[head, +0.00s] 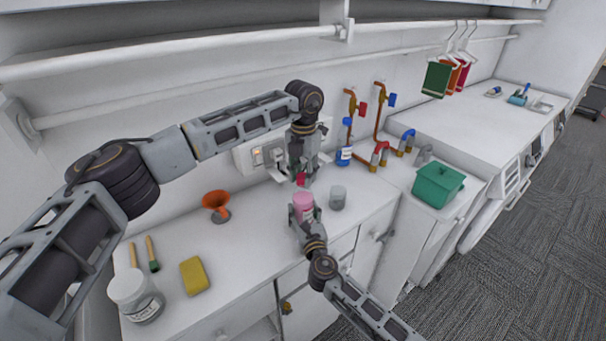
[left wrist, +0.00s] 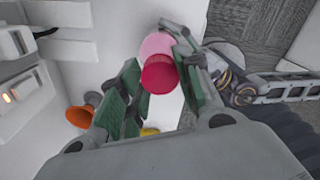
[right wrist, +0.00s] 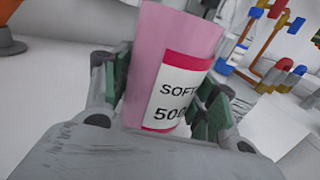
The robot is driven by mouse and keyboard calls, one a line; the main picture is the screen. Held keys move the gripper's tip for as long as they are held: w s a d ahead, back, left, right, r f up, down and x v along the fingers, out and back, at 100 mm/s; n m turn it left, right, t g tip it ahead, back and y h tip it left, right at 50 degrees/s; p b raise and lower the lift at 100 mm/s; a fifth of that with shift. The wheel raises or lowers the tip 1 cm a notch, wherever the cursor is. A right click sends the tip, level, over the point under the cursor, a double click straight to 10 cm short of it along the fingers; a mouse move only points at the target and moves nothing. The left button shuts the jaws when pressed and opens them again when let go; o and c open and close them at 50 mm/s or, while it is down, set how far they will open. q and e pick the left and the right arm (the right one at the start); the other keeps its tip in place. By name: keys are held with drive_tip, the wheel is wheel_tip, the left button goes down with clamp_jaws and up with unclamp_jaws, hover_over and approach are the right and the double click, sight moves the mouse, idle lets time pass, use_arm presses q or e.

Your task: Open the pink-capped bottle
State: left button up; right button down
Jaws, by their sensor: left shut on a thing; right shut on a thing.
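The pink bottle (head: 303,202) stands roughly upright above the front part of the counter, and its white label with a red band shows in the right wrist view (right wrist: 178,100). My right gripper (right wrist: 163,98) is shut around its body. The dark pink cap (head: 301,179) is above the bottle, and a gap seems to show between them in the head view. My left gripper (head: 302,176) is shut on this cap, which also shows in the left wrist view (left wrist: 160,76) in front of the paler bottle. Whether the bottle's base touches the counter is hidden.
A grey cup (head: 338,197) stands just right of the bottle. A blue-capped bottle (head: 344,157) is behind it, near the pipes. Open counter lies between the sponge and the bottle.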

sight(303, 175)
use_arm(q)
drive_tip(key=n, duration=0.5)
drive_tip(key=shift+n, duration=0.3)
drive_tip(key=n, duration=1.1)
drive_tip(key=shift+w+r, duration=0.1)
drive_tip(key=n, duration=0.6)
drive_tip(key=shift+r, duration=1.15)
idle(1.0)
drive_tip(key=shift+r, duration=1.95)
use_arm(e)
drive_tip(key=shift+c, duration=1.8)
unclamp_jaws()
